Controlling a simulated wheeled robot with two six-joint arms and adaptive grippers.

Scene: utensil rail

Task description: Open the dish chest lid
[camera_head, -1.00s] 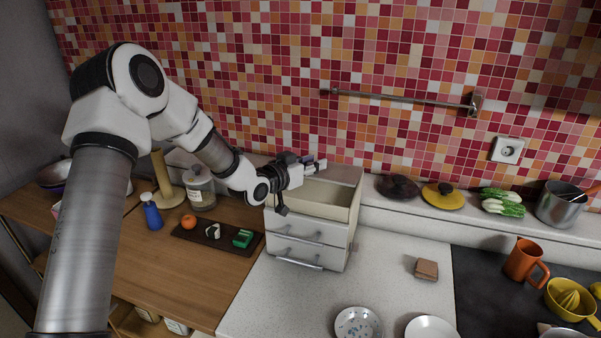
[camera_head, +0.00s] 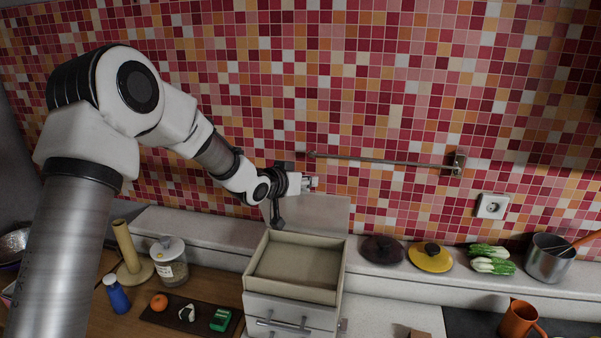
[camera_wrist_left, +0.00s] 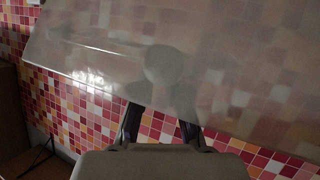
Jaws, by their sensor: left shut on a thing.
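The dish chest (camera_head: 291,310) is a pale box with drawer fronts and metal handles, standing at the bottom middle of the head view. Its lid (camera_head: 328,216) stands raised at the back, near the tiled wall, and the beige inside of the chest shows, empty. My left gripper (camera_head: 309,184) is at the upper left edge of the lid, shut on it. In the left wrist view, a glossy pale panel, seemingly the lid (camera_wrist_left: 100,45), fills the top, with the dark fingers of the gripper (camera_wrist_left: 160,122) below it. My right gripper is not in view.
A metal rail (camera_head: 385,160) runs along the wall, right of my left gripper. On the ledge to the right are a dark lid (camera_head: 382,249), a yellow lid (camera_head: 430,257), green vegetables and a pot (camera_head: 549,260). A jar (camera_head: 170,262) and wooden holder stand left.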

